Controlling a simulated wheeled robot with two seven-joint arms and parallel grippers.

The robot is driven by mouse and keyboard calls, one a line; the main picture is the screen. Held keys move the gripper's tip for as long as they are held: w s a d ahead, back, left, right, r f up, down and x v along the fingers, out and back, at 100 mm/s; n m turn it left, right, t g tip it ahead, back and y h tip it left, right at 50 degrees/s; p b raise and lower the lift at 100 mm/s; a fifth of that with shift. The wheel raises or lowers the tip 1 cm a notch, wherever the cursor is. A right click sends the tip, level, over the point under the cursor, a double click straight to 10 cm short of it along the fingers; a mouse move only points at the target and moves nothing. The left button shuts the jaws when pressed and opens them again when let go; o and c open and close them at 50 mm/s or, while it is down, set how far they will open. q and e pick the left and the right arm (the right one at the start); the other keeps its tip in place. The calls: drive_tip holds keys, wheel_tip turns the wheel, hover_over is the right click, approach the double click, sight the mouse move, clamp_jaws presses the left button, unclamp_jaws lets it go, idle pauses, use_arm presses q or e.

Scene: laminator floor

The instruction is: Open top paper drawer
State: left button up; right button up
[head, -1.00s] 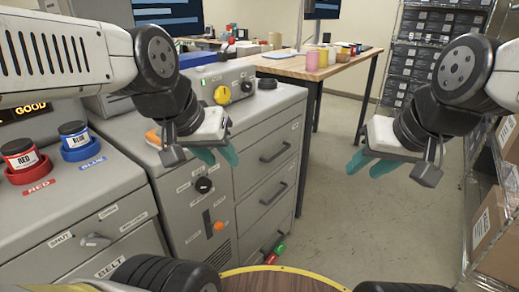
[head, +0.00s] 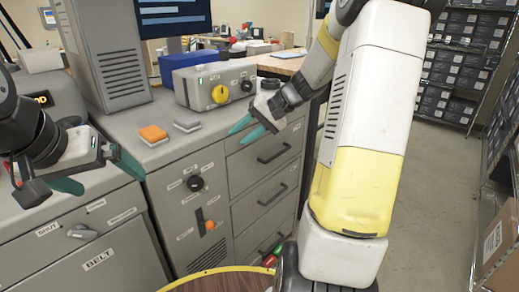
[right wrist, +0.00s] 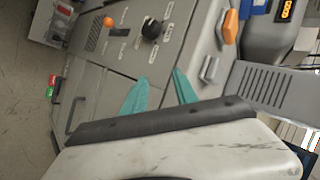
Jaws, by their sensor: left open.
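The top drawer (head: 248,163) is the upper one of a stack of grey drawers in the cabinet, and it looks shut. Its dark bar handle (head: 274,153) is in clear view. My right gripper (head: 252,124) has its teal fingers apart and empty, in front of the cabinet top edge, above the handle and not touching it. In the right wrist view its open fingers (right wrist: 161,90) show against the cabinet, with a drawer handle (right wrist: 74,116) to their left. My left gripper (head: 97,175) is open and empty at the left, over the neighbouring grey cabinet.
Lower drawers with bar handles (head: 271,195) are below. A round wood-topped surface (head: 225,283) is at the bottom.

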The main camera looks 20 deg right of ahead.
drive_tip(key=w+d+f+m+t+y, duration=0.2)
drive_tip(key=w+d+f+m+t, duration=0.2)
drive_tip(key=w+d+f, duration=0.6)
drive_tip(key=m+t+h, duration=0.3)
drive_tip(key=m+t, duration=0.2)
approach(279, 155)
drive_tip(key=r+x, duration=0.1)
drive_tip(key=x, duration=0.7)
drive_tip(key=f+x, duration=0.1)
drive_tip(key=x, duration=0.2)
drive_tip(key=shift+d, duration=0.1)
clamp_jaws()
drive_tip(key=shift+s, duration=0.1)
